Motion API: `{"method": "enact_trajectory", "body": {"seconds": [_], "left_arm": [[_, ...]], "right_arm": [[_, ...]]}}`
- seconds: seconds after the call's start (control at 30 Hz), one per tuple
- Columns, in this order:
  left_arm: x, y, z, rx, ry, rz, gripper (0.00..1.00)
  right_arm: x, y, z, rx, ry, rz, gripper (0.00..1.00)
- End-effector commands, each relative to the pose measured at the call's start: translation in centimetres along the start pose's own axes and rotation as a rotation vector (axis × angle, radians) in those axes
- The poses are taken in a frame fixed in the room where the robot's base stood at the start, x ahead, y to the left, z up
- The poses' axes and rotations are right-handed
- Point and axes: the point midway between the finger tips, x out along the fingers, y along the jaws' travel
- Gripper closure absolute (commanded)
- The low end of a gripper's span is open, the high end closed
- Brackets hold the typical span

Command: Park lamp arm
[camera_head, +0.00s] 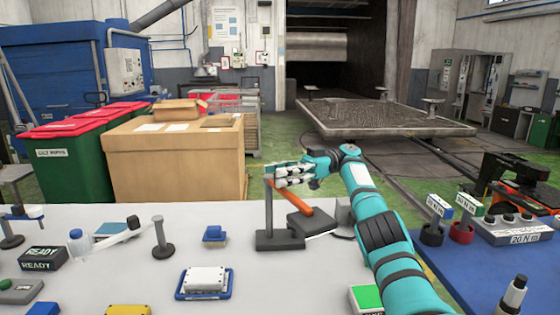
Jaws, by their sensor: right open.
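No part in view is clearly marked as the lamp arm. A dark grey stand (279,240) with an upright post is on the pale table, and an orange bar (292,198) slopes down to the right beside the post. My right gripper (275,176) is open, its fingers pointing left at the top of the post and the bar's upper end. I cannot tell whether it touches them. Farther left, a white bar (113,241) with a dark end piece (133,222) lies low, beside a grey post (162,238) on a round foot. My left gripper is not in view.
The pale table (255,290) also carries a READY block (43,258), a blue-and-white box (205,282) and a small blue block (214,235). A dark box (313,222) is just right of the stand. A cardboard box (172,155) stands behind. Table space front of the stand is clear.

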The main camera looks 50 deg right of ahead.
Motion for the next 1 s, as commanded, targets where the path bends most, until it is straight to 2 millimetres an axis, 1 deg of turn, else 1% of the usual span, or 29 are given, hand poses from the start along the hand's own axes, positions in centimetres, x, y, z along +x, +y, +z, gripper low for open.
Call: {"method": "enact_trajectory", "body": {"seconds": [0.17, 0.23, 0.4, 0.7, 1.0], "left_arm": [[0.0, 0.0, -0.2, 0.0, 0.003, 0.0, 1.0], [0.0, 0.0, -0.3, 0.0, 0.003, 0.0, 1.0], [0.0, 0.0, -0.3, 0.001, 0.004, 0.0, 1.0], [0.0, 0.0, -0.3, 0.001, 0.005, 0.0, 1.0], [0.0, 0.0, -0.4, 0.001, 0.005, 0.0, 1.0]], "right_arm": [[-0.1, 0.0, -3.1, -0.006, 0.002, 0.001, 0.52], [-0.1, 0.0, -4.7, -0.007, 0.002, 0.002, 0.52], [-0.1, 0.0, -7.6, -0.003, 0.001, 0.003, 0.52], [0.0, 0.0, -9.1, -0.001, 0.0, -0.001, 0.52], [-0.1, 0.0, -9.5, 0.0, 0.001, 0.003, 0.52]]}}
